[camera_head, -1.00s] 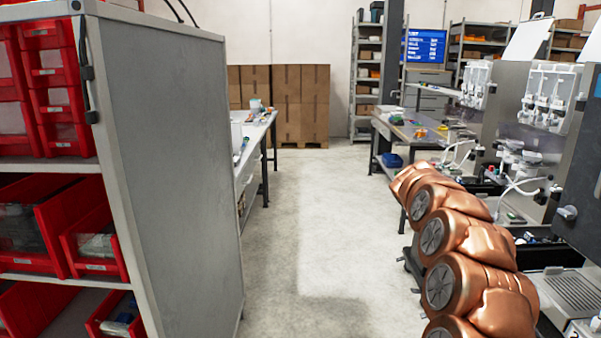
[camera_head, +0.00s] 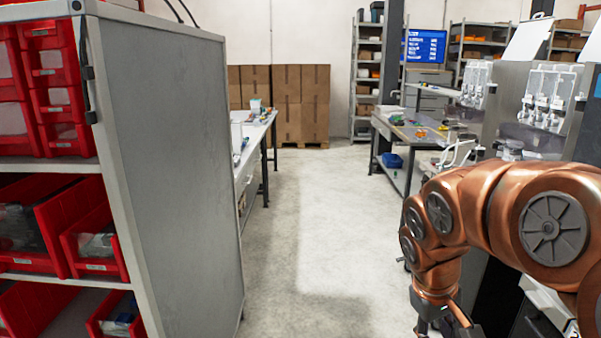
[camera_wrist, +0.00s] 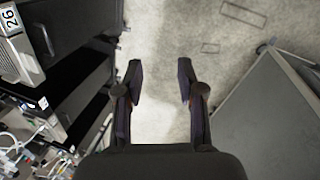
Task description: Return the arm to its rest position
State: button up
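My copper-coloured arm (camera_head: 480,212) is bent at the right of the head view, beside the dispenser row. Its wrist points down, and only the top of my gripper (camera_head: 432,322) shows at the bottom edge there. In the wrist view, my gripper (camera_wrist: 158,82) has its two dark fingers apart, with nothing between them. Bare concrete floor (camera_wrist: 160,115) shows behind the gap. My arm hides part of the dispensers.
A grey cabinet (camera_head: 170,160) with red bins (camera_head: 70,235) stands close on the left. Dispensers (camera_head: 545,100) line the right. A workbench (camera_head: 400,128) stands beyond my arm. The floor aisle (camera_head: 320,230) between is clear, ending at stacked cardboard boxes (camera_head: 300,100).

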jog(key=s+a+f+m+g+y, duration=0.1)
jog(key=s+a+f, duration=0.1)
jog(key=s, duration=0.9)
jog(key=s+a+f+m+g+y, duration=0.1)
jog(key=s+a, duration=0.3)
jog(key=s, duration=0.7)
jog(key=shift+f+m+y, duration=0.3)
jog(key=shift+f+m, duration=0.1)
jog(key=shift+f, duration=0.5)
jog(key=shift+a, duration=0.1)
